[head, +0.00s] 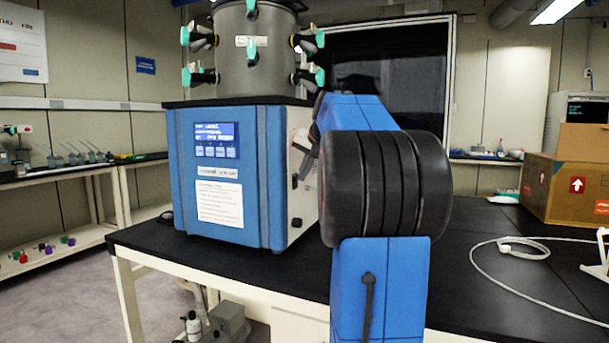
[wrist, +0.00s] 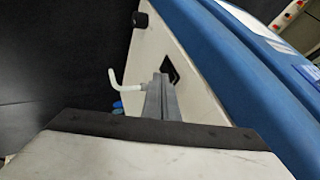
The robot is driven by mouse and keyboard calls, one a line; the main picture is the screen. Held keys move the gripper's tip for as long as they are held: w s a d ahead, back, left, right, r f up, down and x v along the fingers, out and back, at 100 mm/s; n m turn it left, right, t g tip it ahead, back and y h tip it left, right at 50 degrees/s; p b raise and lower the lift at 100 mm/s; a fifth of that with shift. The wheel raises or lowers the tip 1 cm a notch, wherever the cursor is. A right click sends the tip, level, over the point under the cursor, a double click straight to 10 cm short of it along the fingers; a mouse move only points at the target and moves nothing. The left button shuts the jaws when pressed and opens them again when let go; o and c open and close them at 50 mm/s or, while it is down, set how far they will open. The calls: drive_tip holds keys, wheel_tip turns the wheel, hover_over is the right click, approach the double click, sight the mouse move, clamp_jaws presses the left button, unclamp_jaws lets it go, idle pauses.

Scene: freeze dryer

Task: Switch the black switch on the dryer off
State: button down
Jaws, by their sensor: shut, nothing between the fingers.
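The freeze dryer (head: 268,165) is a blue unit with a pale side panel, standing on the black bench. The black switch (head: 295,181) is on that side panel, facing my arm. In the wrist view the black switch (wrist: 174,66) is a small dark patch, partly hidden behind my fingertips. My gripper (wrist: 159,80) is shut and empty, with its grey fingers pointing at the panel beside the switch. I cannot tell whether they touch it. In the head view my gripper (head: 306,172) shows only partly beside the panel, mostly hidden by my arm.
A steel chamber (head: 256,55) with several teal-handled valves stands on top of the dryer. A black knob (wrist: 140,19) and a bent white tube (wrist: 112,80) are on the side panel. A white cable (head: 520,250) and a cardboard box (head: 565,190) are at the right.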

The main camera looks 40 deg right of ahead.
drive_tip(key=shift+w+r, duration=0.15)
drive_tip(key=shift+r, duration=0.7)
idle(0.3)
